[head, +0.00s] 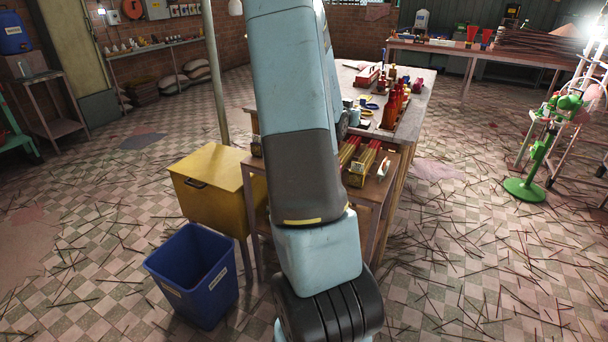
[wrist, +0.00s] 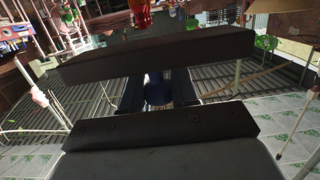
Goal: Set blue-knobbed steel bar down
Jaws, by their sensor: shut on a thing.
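In the wrist view, the two dark jaws of my gripper (wrist: 157,93) span the middle of the picture. A small blue knob (wrist: 157,86) shows in the gap between them, so my gripper is shut on the blue-knobbed steel bar. The steel of the bar is too dark and covered to make out. In the head view my own arm hides the gripper and the bar. The wooden worktable (head: 425,97) lies beyond the arm, with its near end partly behind it. I cannot tell whether the bar touches any surface.
Red bottles (head: 396,105) and small tools crowd the worktable. Bundled sticks (head: 361,163) lie at its near end. A yellow box (head: 210,166) and an open blue bin (head: 196,276) stand left of my arm. A green stand (head: 527,188) is at right. Loose sticks litter the tiled floor.

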